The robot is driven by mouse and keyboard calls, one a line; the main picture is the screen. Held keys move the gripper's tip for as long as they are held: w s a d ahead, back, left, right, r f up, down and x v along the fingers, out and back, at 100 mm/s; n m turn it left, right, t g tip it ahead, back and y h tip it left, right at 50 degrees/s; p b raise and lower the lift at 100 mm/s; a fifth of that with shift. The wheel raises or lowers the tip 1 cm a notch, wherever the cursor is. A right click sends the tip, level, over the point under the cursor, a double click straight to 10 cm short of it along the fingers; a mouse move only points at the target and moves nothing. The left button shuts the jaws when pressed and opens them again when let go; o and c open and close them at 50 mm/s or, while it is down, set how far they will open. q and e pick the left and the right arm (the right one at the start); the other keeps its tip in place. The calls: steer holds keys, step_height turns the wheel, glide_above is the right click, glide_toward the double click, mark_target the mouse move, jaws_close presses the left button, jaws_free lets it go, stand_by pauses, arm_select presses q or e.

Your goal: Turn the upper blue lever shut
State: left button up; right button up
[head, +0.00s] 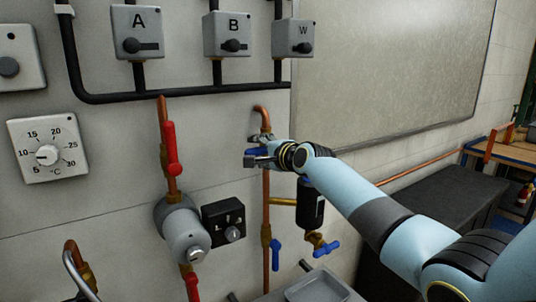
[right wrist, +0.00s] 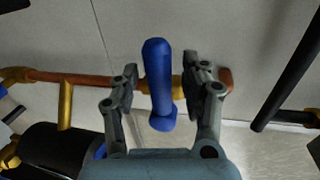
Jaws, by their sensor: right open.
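The upper blue lever (right wrist: 158,75) sits on a brass valve on the copper pipe (right wrist: 75,78). In the right wrist view it lies crosswise to the pipe, between my two fingers, with gaps on both sides. In the head view only a little blue of the lever (head: 253,152) shows, as my right gripper (head: 262,147) covers most of the valve. My right gripper is open around the lever. My left gripper is not in view.
A lower blue lever (head: 276,253) hangs on the same pipe. A black cylinder (head: 312,208) and a blue tap (head: 326,248) are just right of it. A red lever (head: 171,148) and a grey pump (head: 184,232) stand left. A grey tray (head: 318,288) lies below.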

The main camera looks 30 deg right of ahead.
steer(key=v, duration=1.1)
steer(key=shift+s, duration=0.35)
